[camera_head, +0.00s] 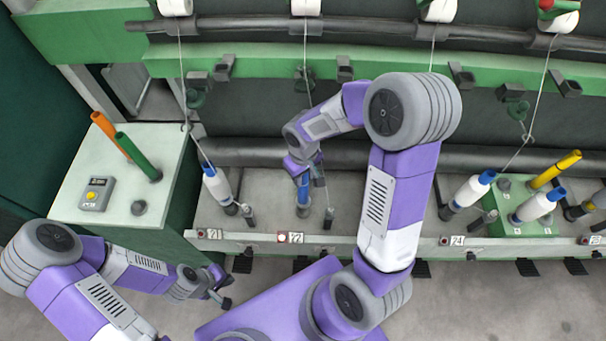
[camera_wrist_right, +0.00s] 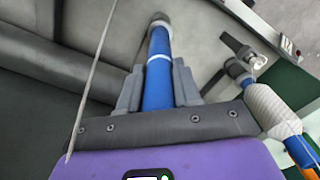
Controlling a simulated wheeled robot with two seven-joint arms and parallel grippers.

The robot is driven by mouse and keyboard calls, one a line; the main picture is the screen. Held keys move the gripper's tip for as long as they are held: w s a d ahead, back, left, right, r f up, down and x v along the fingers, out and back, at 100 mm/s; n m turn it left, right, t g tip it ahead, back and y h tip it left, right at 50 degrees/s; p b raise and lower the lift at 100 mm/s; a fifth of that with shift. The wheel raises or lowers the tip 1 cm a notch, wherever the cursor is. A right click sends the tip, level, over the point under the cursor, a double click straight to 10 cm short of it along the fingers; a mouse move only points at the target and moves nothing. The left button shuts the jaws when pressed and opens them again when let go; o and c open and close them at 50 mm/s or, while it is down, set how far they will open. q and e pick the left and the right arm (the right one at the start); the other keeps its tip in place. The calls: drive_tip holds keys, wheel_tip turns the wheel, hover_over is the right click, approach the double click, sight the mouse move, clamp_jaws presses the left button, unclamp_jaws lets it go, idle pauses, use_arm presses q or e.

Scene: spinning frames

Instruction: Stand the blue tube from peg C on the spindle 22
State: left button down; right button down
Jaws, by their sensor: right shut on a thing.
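The blue tube (camera_head: 303,190) is upright or nearly so at the spindle 22 (camera_head: 303,211), above the plate marked 22 (camera_head: 295,238). My right gripper (camera_head: 302,172) is shut on its upper part. In the right wrist view, the blue tube (camera_wrist_right: 158,70), with a pale ring, runs between the two grey fingers of the right gripper (camera_wrist_right: 157,84). Its far end meets a dark round base; I cannot tell whether it is fully seated. A bare peg (camera_head: 138,207) stands on the pale side table (camera_head: 85,205). My left gripper (camera_head: 222,291) is low at the left, clear of the tube; its jaw opening is unclear.
An orange tube (camera_head: 108,130) and a green tube (camera_head: 137,155) stand on the side table beside a grey box with a yellow button (camera_head: 95,195). A wound white bobbin (camera_head: 215,185) stands left of spindle 22. Threads hang from the rollers above. More bobbins stand at the right.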

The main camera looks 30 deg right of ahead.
drive_tip(key=c, duration=0.7)
unclamp_jaws()
wheel_tip(320, 180, up, 8)
drive_tip(key=shift+f+p, duration=0.2)
drive_tip(key=shift+p, duration=0.8)
drive_tip(key=shift+s+f, duration=0.1)
